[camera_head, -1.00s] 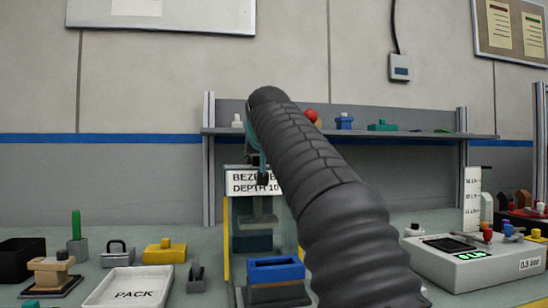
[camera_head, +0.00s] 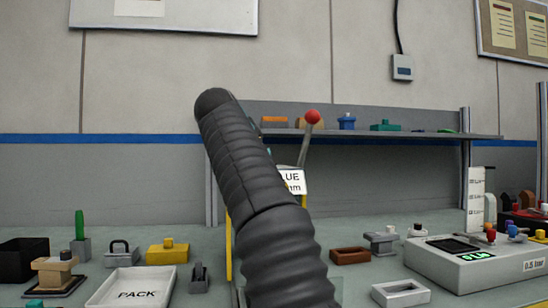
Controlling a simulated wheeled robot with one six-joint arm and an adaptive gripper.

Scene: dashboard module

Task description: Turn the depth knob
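My black ribbed arm rises through the middle of the head view and hides my gripper, so its fingers do not show. Behind the arm stands the press station, of which a white sign (camera_head: 292,181) shows, ending in "LUE" and "mm". A lever with a red ball (camera_head: 312,117) rises above the sign. Yellow uprights of the station show beside the arm. No depth knob can be made out; much of the station is hidden by my arm.
A white control box (camera_head: 480,257) with a green display and a "0.5 bar" label stands at the right. A white PACK tray (camera_head: 158,288) lies at the left near a yellow block (camera_head: 167,252). A brown tray (camera_head: 350,256) and a white tray (camera_head: 400,293) lie right of my arm. A shelf (camera_head: 400,134) runs behind.

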